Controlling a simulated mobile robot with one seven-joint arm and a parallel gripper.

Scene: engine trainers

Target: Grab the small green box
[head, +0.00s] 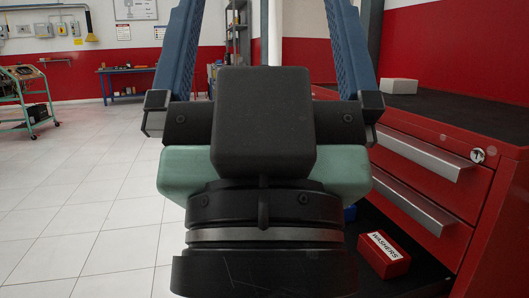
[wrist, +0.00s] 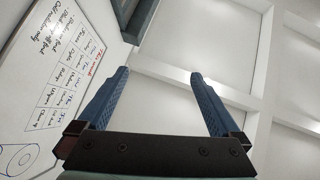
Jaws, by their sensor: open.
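I cannot make out a small green box in either view. My gripper (head: 264,8) stands large in the middle of the head view, its two blue fingers pointing up and wide apart. It is open, with nothing between the fingers. In the wrist view my gripper (wrist: 160,76) also shows spread and empty against a pale ceiling. My wrist and hand hide much of the middle of the head view.
A red drawer cabinet (head: 430,200) stands close on the right, with a white box (head: 399,86) on its dark top. Low beside it lies a red WASHERS box (head: 384,255). A blue workbench (head: 130,71) and a green cart (head: 27,98) stand far left. Tiled floor (head: 90,190) is clear.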

